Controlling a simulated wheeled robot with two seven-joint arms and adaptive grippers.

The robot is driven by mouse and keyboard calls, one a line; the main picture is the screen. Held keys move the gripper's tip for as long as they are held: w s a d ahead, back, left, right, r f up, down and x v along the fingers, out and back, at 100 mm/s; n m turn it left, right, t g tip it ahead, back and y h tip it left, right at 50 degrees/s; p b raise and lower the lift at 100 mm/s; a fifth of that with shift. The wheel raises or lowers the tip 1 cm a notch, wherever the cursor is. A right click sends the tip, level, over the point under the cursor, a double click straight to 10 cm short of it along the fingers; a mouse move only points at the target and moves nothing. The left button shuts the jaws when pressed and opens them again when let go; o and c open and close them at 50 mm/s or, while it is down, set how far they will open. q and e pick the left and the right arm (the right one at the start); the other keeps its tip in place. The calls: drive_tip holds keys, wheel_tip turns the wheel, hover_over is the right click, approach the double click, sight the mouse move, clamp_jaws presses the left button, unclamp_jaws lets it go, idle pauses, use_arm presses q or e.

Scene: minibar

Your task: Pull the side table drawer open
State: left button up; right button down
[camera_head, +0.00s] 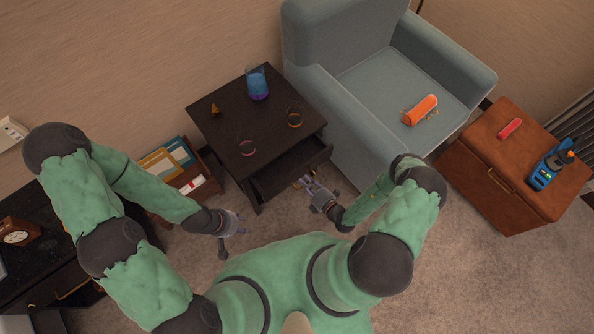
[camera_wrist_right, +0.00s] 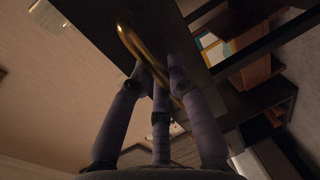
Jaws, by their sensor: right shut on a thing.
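The dark side table (camera_head: 225,105) stands in the middle of the head view. Its drawer (camera_head: 290,166) is pulled part of the way out at the front, with its dark inside showing. My right gripper (camera_head: 307,183) is at the drawer front. In the right wrist view the gripper's fingers (camera_wrist_right: 160,85) are closed around the curved brass handle (camera_wrist_right: 130,42) on the dark drawer front (camera_wrist_right: 95,25). My left gripper (camera_head: 238,232) hangs empty over the carpet, left of the drawer and apart from it; its fingers look spread.
A grey armchair (camera_head: 345,110) is close on the right. A low rack with folders (camera_head: 188,180) is on the left. A brown cabinet (camera_head: 500,185) stands far right. Carpet in front is clear.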

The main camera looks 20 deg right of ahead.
drive_tip(key=f+b+v, duration=0.1)
drive_tip(key=f+v, duration=0.1)
drive_tip(key=v, duration=1)
drive_tip(key=shift+s+f+b, duration=0.15)
drive_tip(key=shift+s+b, duration=0.15)
drive_tip(key=shift+d, duration=0.1)
drive_tip(key=c, duration=1.1)
unclamp_jaws()
drive_tip(key=shift+c, duration=0.2)
drive_tip(key=v, duration=1.2)
